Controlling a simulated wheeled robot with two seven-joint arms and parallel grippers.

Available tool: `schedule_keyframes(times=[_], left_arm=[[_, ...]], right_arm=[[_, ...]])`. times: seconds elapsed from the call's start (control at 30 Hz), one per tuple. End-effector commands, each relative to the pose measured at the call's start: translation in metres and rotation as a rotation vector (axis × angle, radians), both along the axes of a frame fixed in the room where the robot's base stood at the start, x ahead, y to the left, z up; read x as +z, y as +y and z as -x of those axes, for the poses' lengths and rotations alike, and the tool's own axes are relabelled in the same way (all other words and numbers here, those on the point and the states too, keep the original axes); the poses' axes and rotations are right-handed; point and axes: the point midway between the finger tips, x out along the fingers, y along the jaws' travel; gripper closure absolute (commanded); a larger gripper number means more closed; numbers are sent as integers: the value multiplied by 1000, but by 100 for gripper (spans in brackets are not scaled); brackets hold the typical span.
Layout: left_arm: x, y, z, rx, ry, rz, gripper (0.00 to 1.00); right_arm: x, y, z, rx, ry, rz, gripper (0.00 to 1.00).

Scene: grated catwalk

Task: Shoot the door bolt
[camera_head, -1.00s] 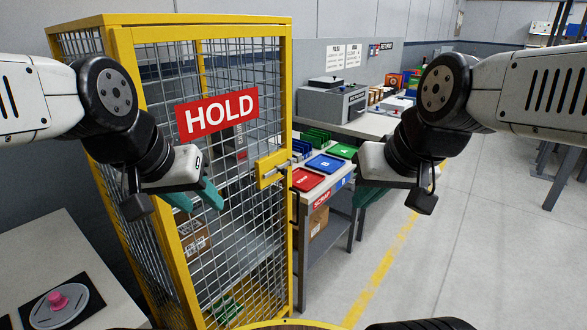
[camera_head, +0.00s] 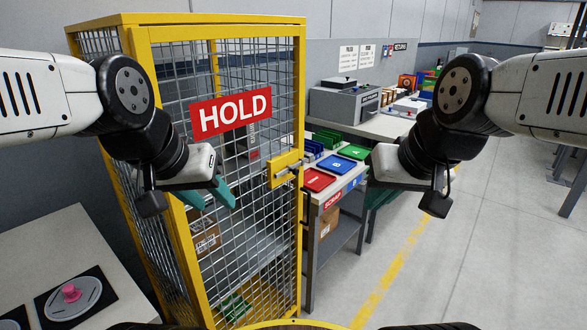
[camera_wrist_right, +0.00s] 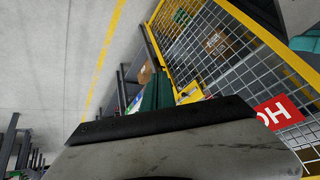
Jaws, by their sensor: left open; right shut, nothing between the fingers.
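The door bolt (camera_head: 286,173) is a small grey metal bar on a yellow plate (camera_head: 283,163) at the right edge of the yellow mesh cage door. The plate also shows in the right wrist view (camera_wrist_right: 188,93). My left gripper (camera_head: 210,195) is open and empty, in front of the mesh to the left of the bolt and apart from it. My right gripper (camera_head: 379,193) is shut and empty, to the right of the bolt; its wrist hides most of its teal fingers. They show in the right wrist view (camera_wrist_right: 155,95), seen just short of the plate.
A red HOLD sign (camera_head: 230,113) hangs on the door. Behind the cage's right side stands a workbench (camera_head: 349,195) with red, blue and green trays. A side table with a pink button (camera_head: 71,292) is at lower left. Open grey floor lies to the right.

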Motion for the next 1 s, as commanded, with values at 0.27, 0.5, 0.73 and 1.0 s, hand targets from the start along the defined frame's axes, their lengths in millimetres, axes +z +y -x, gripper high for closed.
schedule_keyframes(times=[0.27, 0.5, 0.73, 1.0], left_arm=[[0, 0, 0, 0, 0, 0, 58], [0, 0, 0, 0, 0, 0, 58], [0, 0, 0, 0, 0, 0, 58], [0, 0, 0, 0, 0, 0, 58]], right_arm=[[0, -2, -6, -4, -5, 11, 76], [-7, -26, -93, -7, -100, 169, 57], [-36, -34, -210, 111, -258, 284, 57], [-103, -3, -310, 318, -455, 191, 57]])
